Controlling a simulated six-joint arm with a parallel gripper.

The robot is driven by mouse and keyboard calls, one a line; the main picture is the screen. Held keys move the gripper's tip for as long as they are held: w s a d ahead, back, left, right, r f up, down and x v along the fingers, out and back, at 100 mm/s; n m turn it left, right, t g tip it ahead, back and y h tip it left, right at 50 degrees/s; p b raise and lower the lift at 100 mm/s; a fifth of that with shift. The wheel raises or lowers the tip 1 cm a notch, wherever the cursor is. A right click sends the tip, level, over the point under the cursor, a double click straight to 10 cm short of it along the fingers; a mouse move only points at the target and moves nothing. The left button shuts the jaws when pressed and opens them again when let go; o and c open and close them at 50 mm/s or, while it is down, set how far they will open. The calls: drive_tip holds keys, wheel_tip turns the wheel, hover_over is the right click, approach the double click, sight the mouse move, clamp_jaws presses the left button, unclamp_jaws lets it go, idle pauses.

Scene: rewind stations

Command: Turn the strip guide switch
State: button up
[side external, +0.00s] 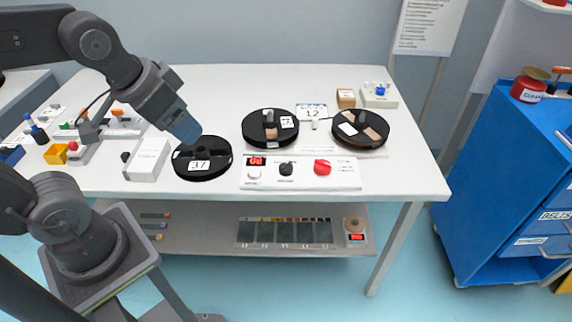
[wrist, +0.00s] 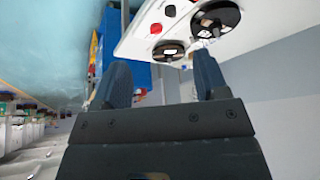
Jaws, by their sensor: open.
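A white control panel (side external: 300,173) lies at the table's front edge, with a red number display, a white knob (side external: 254,173), a black knob (side external: 286,168) and a red knob (side external: 322,168). The labels under them are too small to read, so I cannot tell which control is the strip guide switch. My gripper (side external: 188,130) is raised above the black reel marked 37 (side external: 203,165), left of the panel and apart from it. In the wrist view my gripper (wrist: 160,62) is open, with nothing between its fingers.
Two black reels (side external: 270,139) (side external: 359,142) lie behind the panel. A white box (side external: 148,159) stands left of the near reel. Small coloured parts (side external: 60,150) crowd the left end. A blue cabinet (side external: 510,190) stands right of the table. The table's far left-middle is clear.

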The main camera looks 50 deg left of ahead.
drive_tip(key=w+m+g, duration=0.1)
drive_tip(key=w+g, duration=0.1)
drive_tip(key=w, duration=0.6)
drive_tip(key=m+g, duration=0.3)
drive_tip(key=m, duration=0.1)
hover_over(286, 164)
wheel_tip(286, 164, down, 14)
wheel_tip(286, 164, down, 14)
drive_tip(key=shift+r, duration=0.1)
drive_tip(key=c, duration=0.9)
